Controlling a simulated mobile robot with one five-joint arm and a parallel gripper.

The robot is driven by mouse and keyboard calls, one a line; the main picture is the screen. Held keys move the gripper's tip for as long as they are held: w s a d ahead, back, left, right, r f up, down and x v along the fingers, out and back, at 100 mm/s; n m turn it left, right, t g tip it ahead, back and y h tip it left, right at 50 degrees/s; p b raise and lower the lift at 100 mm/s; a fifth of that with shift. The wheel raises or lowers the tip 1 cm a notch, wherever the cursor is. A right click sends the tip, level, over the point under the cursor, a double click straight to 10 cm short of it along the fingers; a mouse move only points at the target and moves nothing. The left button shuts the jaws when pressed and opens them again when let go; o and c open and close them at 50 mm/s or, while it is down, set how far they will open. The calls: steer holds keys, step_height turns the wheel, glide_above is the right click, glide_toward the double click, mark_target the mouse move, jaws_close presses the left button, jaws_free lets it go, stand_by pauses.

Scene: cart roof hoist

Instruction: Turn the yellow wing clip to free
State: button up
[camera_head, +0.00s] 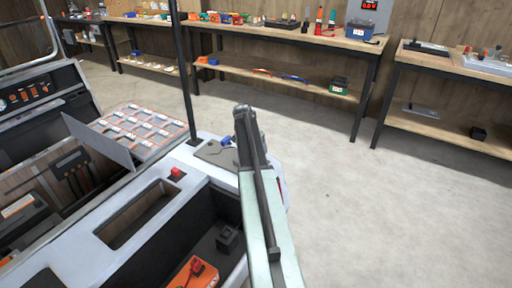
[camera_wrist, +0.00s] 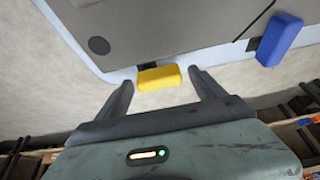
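The yellow wing clip (camera_wrist: 158,78) shows in the wrist view as a small block at the edge of a grey panel (camera_wrist: 170,25). My gripper (camera_wrist: 163,86) is open, with one finger on each side of the clip's near end. I see gaps between the fingers and the clip, and no clear contact. In the head view my gripper (camera_head: 246,112) is seen from behind at the cart's right corner. The yellow clip is hidden there.
A blue block (camera_wrist: 279,40) sits on the panel's edge to the right in the wrist view. In the head view a dark post (camera_head: 184,75) rises from the cart, left of my gripper. Workbenches (camera_head: 270,32) line the wall. The floor (camera_head: 370,215) to the right is clear.

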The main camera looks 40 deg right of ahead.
steer(key=shift+r, duration=0.1)
steer(key=p+v, duration=0.7)
steer(key=shift+a+r, duration=0.2)
steer(key=shift+r, duration=0.05)
